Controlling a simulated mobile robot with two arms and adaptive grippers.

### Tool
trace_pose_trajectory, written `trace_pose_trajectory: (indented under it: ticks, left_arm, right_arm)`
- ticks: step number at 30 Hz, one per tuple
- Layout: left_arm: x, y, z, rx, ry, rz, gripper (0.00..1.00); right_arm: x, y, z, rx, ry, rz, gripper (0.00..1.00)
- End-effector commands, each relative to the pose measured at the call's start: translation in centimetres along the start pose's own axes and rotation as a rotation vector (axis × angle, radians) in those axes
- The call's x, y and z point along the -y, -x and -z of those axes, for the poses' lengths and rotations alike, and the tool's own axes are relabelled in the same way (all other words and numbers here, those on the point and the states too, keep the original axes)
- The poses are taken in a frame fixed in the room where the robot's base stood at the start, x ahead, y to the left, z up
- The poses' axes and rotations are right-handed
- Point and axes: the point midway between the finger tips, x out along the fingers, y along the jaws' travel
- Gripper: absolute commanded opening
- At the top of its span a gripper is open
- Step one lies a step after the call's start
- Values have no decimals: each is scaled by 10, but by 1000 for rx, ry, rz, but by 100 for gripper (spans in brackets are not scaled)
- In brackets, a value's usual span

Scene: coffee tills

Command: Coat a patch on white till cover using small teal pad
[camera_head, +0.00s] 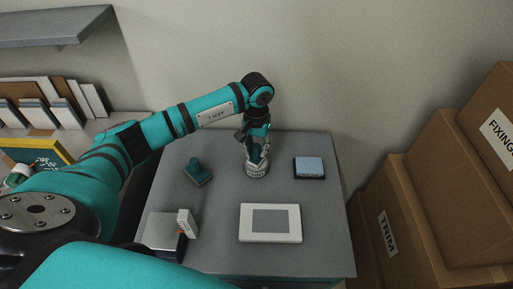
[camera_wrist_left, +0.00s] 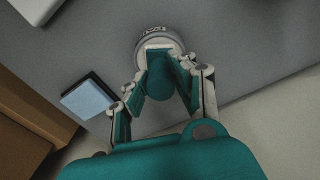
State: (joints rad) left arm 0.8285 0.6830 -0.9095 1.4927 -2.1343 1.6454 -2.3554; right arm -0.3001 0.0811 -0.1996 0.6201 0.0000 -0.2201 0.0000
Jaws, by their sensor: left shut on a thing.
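My left gripper (camera_head: 257,155) points down at the back middle of the grey table. In the left wrist view its fingers (camera_wrist_left: 162,80) are shut on a teal pad's rounded handle (camera_wrist_left: 160,86). The handle stands over a round white tin (camera_wrist_left: 145,38) with a dark label; the tin also shows in the head view (camera_head: 257,171). I cannot tell whether the pad touches what is in the tin. The white till cover (camera_head: 247,237) lies flat at the front of the table, with a grey patch (camera_head: 270,221) on its face. My right gripper is out of view.
Another teal pad with a handle (camera_head: 197,172) stands left of the tin. A light-blue block on a dark base (camera_head: 309,166) lies to its right. A grey-topped box (camera_head: 162,231) and small white carton (camera_head: 186,222) stand front left. Cardboard boxes (camera_head: 420,195) flank the table's right.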

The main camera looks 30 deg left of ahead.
Motion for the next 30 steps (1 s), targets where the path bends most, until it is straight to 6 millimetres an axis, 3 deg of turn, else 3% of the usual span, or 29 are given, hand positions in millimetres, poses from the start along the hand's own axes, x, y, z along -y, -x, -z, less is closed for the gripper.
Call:
trace_pose_trajectory:
  ticks: [17, 30]
  left_arm:
    - [0, 0, -1, 5, -1, 2, 0]
    - [0, 35, 0, 1, -1, 0, 0]
  right_arm:
    - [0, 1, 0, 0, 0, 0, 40]
    - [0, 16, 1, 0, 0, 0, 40]
